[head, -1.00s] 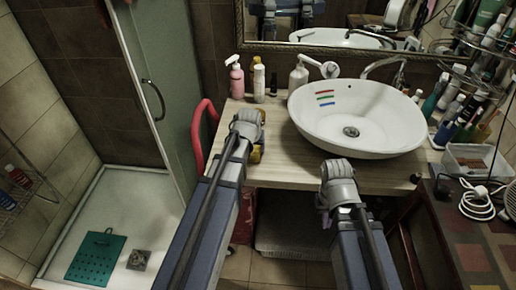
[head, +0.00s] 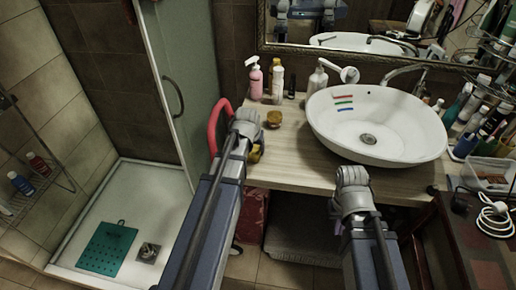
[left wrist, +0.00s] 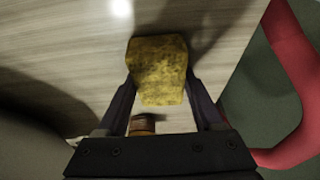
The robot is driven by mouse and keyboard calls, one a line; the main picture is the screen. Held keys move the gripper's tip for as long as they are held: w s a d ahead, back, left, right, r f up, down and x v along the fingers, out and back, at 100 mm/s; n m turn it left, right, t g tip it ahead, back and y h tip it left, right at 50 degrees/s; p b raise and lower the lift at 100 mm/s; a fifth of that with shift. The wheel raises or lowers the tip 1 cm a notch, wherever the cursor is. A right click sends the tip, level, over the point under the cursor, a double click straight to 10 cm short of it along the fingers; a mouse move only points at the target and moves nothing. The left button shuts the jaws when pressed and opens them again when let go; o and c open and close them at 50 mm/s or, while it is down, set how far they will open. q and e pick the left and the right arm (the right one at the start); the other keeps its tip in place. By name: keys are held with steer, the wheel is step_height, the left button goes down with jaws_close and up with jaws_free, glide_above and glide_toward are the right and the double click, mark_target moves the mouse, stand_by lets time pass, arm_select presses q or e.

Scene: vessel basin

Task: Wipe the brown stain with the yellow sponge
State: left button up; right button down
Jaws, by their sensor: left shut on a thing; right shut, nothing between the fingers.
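The yellow sponge (left wrist: 159,68), with dark speckles, is between the fingers of my left gripper (left wrist: 161,92), which is shut on it over the wooden counter. In the head view the sponge (head: 257,152) shows only as a small yellow patch beside my left gripper (head: 250,142), left of the basin. I cannot make out a brown stain. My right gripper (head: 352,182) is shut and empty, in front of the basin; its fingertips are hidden.
A small brown jar (head: 274,118) stands on the counter (head: 290,160) close to my left gripper. Behind it are a pink bottle (head: 255,79) and other bottles. A red curved rail (head: 214,126) is just left of my left gripper. Toiletries crowd the right of the basin.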

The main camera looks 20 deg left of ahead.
arm_select(q)
steer(key=shift+s+a+f, duration=0.1)
steer(key=shift+s+a, duration=0.15)
steer(key=shift+a, duration=0.65)
steer(key=shift+s+a, duration=0.2)
steer(key=shift+a, duration=0.65)
steer(key=shift+a+r+p, duration=0.2)
steer(key=shift+r+p, duration=0.15)
steer(key=shift+r, duration=0.05)
step_height(320, 180, up, 5)
steer(key=p, duration=0.5)
steer(key=shift+d, duration=0.15)
steer(key=shift+r, duration=0.1)
step_height(320, 180, up, 3)
steer(key=p, duration=0.3)
